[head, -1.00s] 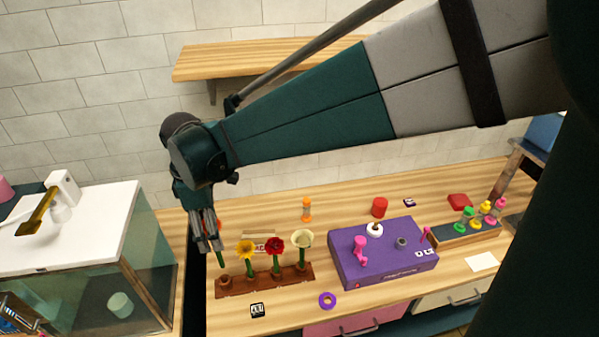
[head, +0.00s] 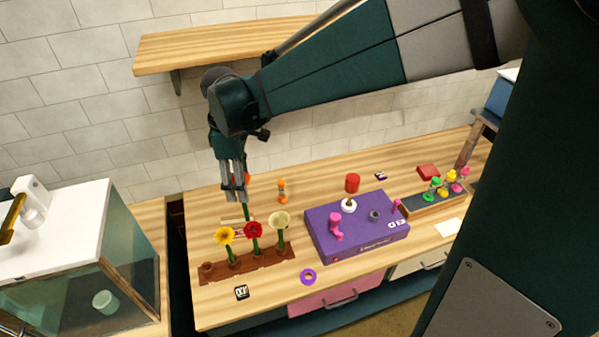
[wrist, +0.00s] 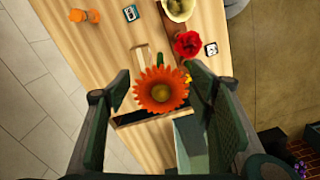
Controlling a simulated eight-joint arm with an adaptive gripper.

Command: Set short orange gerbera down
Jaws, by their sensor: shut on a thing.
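The orange gerbera (wrist: 160,90) shows face-up between my gripper's fingers in the wrist view. My gripper (head: 234,192) is shut on it and points down behind the flower rack. In the head view its green stem (head: 246,211) hangs below the fingers, its lower end hidden behind the rack flowers. The brown wooden rack (head: 215,277) holds a yellow flower (head: 225,236), a red flower (head: 254,230) and a cream flower (head: 280,219). The rack's leftmost holder (head: 207,267) is empty.
An orange hourglass (head: 282,190) stands behind the rack. A purple box (head: 325,222) with small parts is to the right. A purple ring (head: 308,277) and a black-and-white tag (head: 241,292) lie in front. A glass tank (head: 80,290) is at left.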

